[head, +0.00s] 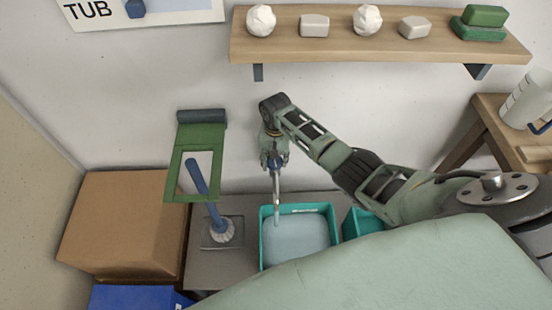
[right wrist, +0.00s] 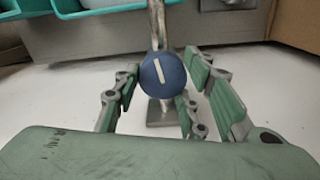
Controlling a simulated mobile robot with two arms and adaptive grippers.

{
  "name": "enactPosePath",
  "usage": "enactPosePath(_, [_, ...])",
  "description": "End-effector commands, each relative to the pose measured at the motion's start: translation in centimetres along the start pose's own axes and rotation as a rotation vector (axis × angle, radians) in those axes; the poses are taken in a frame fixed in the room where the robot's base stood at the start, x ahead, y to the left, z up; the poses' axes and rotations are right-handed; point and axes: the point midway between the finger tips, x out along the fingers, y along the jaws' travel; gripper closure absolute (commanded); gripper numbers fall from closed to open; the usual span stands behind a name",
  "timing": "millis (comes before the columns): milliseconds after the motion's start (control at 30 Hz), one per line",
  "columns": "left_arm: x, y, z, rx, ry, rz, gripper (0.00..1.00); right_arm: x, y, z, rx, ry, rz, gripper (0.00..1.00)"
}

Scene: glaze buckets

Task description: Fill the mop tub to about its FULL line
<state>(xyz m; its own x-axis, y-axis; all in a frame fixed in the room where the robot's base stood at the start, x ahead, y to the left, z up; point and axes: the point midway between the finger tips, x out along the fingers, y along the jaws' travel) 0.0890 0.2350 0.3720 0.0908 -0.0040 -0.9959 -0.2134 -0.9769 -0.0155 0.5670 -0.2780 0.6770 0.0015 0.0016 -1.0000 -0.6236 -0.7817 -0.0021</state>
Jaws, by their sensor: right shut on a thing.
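The mop tub (head: 331,218) is a teal square basin at the bottom centre of the head view. Grey-blue water (head: 295,238) covers its inside, below the rim. Small pale marks on its back wall are too small to read. A metal tap pipe (head: 277,190) comes down over the tub's left part; I cannot tell where pipe ends and any stream begins. My right gripper (head: 274,160) is shut on the blue tap knob (right wrist: 162,74), whose white bar is tilted in the right wrist view. My left gripper is not in view.
A second teal container (head: 360,223) stands right of the tub, partly hidden by my arm. A blue-handled brush (head: 203,182) stands in a grey tray to the left, beside a cardboard box (head: 122,222). A wooden shelf (head: 380,46) with several objects hangs above.

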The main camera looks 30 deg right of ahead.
Motion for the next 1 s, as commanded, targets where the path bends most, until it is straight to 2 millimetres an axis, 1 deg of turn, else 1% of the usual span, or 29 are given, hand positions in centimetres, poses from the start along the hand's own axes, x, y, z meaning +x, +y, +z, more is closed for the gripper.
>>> enactPosePath(33, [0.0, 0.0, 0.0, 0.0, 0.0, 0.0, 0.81, 0.0, 0.2, 0.0, 0.001, -0.001, 0.004, 0.79])
enactPosePath(133, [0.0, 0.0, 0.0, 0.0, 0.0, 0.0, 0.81, 0.0, 0.2, 0.0, 0.001, -0.001, 0.005, 0.88])
enactPosePath(300, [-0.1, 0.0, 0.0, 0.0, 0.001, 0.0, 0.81, 0.0, 0.3, 0.0, -0.006, -0.002, 0.006, 0.88])
enactPosePath(467, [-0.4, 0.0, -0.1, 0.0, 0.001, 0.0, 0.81, 0.0, 0.3, 0.0, -0.048, -0.003, 0.008, 0.88])
enactPosePath(667, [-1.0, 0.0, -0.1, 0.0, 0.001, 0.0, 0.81, -0.1, 0.3, -0.1, -0.165, -0.003, 0.008, 0.88])
enactPosePath(1000, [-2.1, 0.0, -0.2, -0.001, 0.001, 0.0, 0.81, 0.0, 0.4, -0.3, -0.476, -0.004, 0.01, 0.88])
